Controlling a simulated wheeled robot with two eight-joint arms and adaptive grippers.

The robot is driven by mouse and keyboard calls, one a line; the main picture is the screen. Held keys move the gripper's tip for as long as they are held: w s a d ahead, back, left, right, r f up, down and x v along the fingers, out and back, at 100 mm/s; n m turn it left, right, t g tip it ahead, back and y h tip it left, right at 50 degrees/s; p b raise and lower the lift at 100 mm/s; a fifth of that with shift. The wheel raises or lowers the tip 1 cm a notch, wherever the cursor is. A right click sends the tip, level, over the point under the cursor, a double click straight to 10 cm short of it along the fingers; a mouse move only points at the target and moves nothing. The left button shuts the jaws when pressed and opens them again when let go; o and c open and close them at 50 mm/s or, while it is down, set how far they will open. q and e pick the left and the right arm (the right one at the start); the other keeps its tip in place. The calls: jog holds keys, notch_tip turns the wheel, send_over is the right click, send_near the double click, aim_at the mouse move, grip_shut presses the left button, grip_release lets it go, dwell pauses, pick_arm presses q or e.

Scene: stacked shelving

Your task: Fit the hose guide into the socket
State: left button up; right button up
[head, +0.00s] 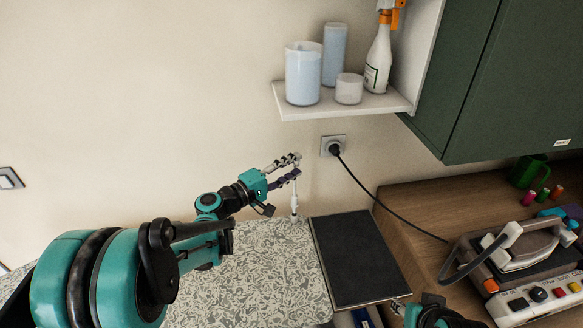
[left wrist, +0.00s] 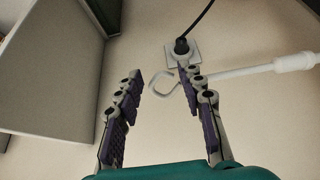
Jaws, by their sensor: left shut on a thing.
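The hose guide (head: 294,205) is a thin white rod, upright at the far edge of the patterned board beside the dark panel. In the left wrist view the guide (left wrist: 252,69) runs in from the right, ending in a wire loop between the fingers.
The patterned board (head: 250,280) is bare, with the dark panel (head: 365,260) on its right. A wall outlet (head: 326,141) holds a black plug and cord. A shelf (head: 345,107) with containers hangs above. A steam iron (head: 530,245) stands on the wooden counter.

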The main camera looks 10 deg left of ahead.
pick_arm(q)
jog(key=shift+f+b, duration=2)
jog(key=shift+f, duration=0.3)
jog(key=o, duration=1.2)
jog(key=shift+s, duration=0.1)
jog(key=v, duration=1.2)
